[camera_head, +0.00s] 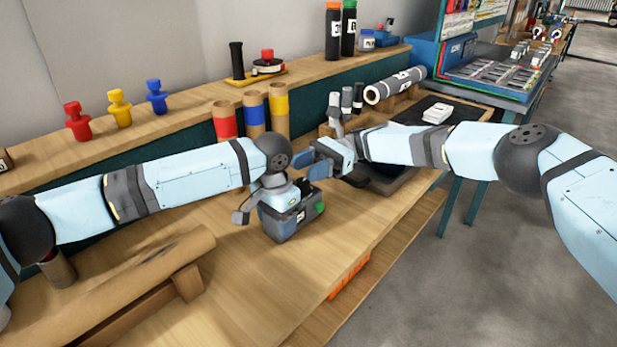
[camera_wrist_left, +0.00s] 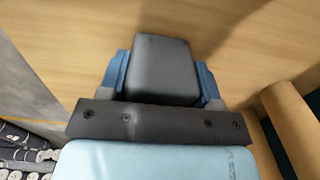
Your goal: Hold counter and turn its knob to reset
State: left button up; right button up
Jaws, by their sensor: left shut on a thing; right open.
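The counter (camera_head: 284,223) is a small dark grey and blue box with a white display on its face and a green knob (camera_head: 320,207) on its right side. My left gripper (camera_head: 272,194) is shut on the counter from above. In the left wrist view, the grey top of the counter (camera_wrist_left: 160,68) sits between the blue fingers (camera_wrist_left: 160,85). I cannot tell whether its base touches the bench. My right gripper (camera_head: 318,163) is open, with blue fingers, above and just behind the counter, apart from the knob. The counter's far side is hidden.
The wooden bench (camera_head: 235,290) is clear in front of the counter. A brown roll on a wooden stand (camera_head: 140,280) lies at the front left. Upright rolls with red, blue and yellow bands (camera_head: 253,115) stand behind my left arm. A dark mat with a white item (camera_head: 437,113) lies at right.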

notch_tip(320, 180, up, 7)
jog(key=shift+f, duration=0.15)
pick_arm(q)
jog(key=o, duration=1.2)
jog(key=shift+r, duration=0.1)
